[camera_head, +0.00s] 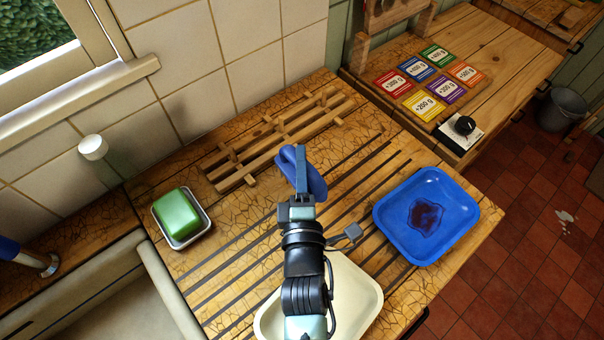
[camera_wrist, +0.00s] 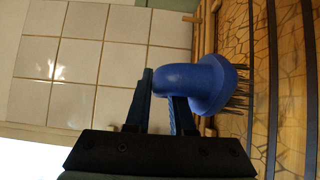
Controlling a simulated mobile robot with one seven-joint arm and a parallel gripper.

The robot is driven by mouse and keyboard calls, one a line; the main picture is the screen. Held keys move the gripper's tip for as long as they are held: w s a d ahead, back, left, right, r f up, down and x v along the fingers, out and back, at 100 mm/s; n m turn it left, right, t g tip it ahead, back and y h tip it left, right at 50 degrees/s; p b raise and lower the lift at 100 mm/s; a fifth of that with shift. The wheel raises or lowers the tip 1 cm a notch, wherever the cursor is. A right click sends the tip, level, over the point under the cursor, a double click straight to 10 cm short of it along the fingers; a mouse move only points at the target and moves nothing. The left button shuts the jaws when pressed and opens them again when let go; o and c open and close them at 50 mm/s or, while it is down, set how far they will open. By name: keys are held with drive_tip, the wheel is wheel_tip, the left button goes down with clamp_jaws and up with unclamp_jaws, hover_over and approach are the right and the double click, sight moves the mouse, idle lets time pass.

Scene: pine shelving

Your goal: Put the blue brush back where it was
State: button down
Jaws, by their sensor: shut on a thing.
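The blue brush (camera_wrist: 208,82) is in my gripper (camera_wrist: 160,100), its rounded blue body between the fingers and its dark bristles pointing right in the wrist view. In the head view the blue brush (camera_head: 291,165) shows just beyond my gripper (camera_head: 301,185), held over the grooved wooden drainboard near the slatted wooden rack (camera_head: 270,140). The gripper hides part of the brush. I cannot tell from these frames whether the brush touches anything below it.
A green block in a small metal dish (camera_head: 207,232) is at left, beside the sink (camera_head: 128,290). A blue tray (camera_head: 472,218) with a dark red stain is at right. A cream tray (camera_head: 372,322) lies under my arm. Tiled wall rises behind the rack.

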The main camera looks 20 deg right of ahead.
drive_tip(key=shift+f, duration=2)
drive_tip(key=shift+f+b, duration=0.15)
drive_tip(key=shift+b, duration=0.25)
drive_tip(key=c, duration=0.8)
unclamp_jaws()
drive_tip(key=shift+r+p, duration=0.2)
drive_tip(key=shift+p, duration=0.1)
drive_tip(key=b+v, duration=0.1)
drive_tip(key=v, duration=1)
drive_tip(key=shift+f, duration=0.15)
drive_tip(key=shift+s, duration=0.5)
